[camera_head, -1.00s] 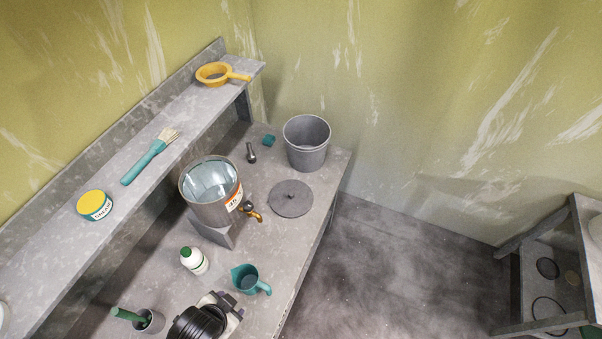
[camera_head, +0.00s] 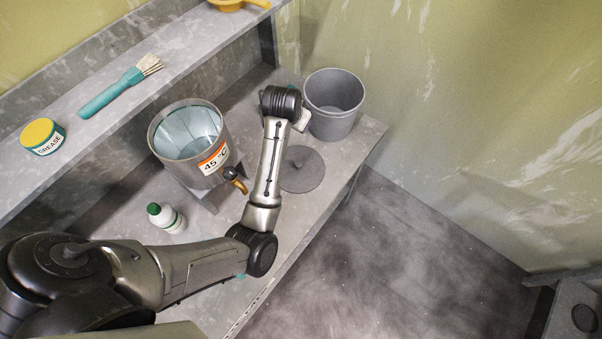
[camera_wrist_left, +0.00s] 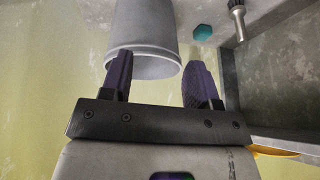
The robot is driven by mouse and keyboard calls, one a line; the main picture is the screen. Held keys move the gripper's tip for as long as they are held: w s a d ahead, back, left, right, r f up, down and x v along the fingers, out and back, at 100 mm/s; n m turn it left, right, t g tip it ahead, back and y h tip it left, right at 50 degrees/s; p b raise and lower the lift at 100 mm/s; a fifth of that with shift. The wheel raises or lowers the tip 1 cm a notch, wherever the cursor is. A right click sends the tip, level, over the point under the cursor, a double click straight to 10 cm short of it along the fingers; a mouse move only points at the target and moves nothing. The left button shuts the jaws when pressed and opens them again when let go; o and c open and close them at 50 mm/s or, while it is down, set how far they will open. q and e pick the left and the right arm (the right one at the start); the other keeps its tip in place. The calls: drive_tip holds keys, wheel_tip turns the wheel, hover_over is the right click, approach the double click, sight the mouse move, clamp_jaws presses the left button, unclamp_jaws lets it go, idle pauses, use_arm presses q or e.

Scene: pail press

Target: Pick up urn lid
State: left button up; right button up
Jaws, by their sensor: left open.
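The urn lid, a flat grey disc with a small central knob (camera_head: 308,176), lies on the bench to the right of the urn. My forearm covers its left edge. The metal urn (camera_head: 213,172) stands open-topped with a 45 °C label and a tap. My left gripper is open and empty; in the left wrist view its fingers (camera_wrist_left: 157,78) are apart, with the grey pail (camera_wrist_left: 145,32) beyond them. In the head view my left wrist is above the bench, behind the lid and beside the pail (camera_head: 333,112); the fingers are mostly hidden. The lid is not visible in the wrist view.
A white bottle with a green cap (camera_head: 166,218) stands in front of the urn. The shelf above holds a grease tin (camera_head: 43,137), a brush (camera_head: 118,87) and a yellow strainer (camera_head: 236,4). A teal piece (camera_wrist_left: 204,33) and a metal fitting (camera_wrist_left: 237,18) show in the wrist view.

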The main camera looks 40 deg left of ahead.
sight(298, 163)
use_arm(q)
drive_tip(key=f+m+g, duration=0.1)
drive_tip(key=f+m, duration=0.1)
drive_tip(key=f, duration=0.4)
drive_tip(key=f+m+g+h+b, duration=0.1)
drive_tip(key=f+g, duration=0.1)
drive_tip(key=f, duration=0.4)
drive_tip(key=d+f+m+g, duration=0.1)
drive_tip(key=f+m+g, duration=0.1)
drive_tip(key=f, duration=0.5)
drive_tip(key=shift+s+m+h+b, duration=0.1)
drive_tip(key=shift+m+h+b, duration=0.2)
drive_tip(key=shift+b, duration=0.1)
wheel_tip(298, 163, down, 4)
drive_tip(key=shift+r, duration=0.15)
drive_tip(key=shift+f, duration=0.75)
use_arm(e)
drive_tip(key=shift+d+f, duration=0.15)
drive_tip(key=shift+f, duration=1.75)
use_arm(q)
drive_tip(key=shift+c, duration=0.3)
drive_tip(key=c, duration=0.9)
drive_tip(key=shift+r, duration=0.1)
drive_tip(key=shift+c, duration=0.2)
use_arm(e)
drive_tip(key=shift+r, duration=0.1)
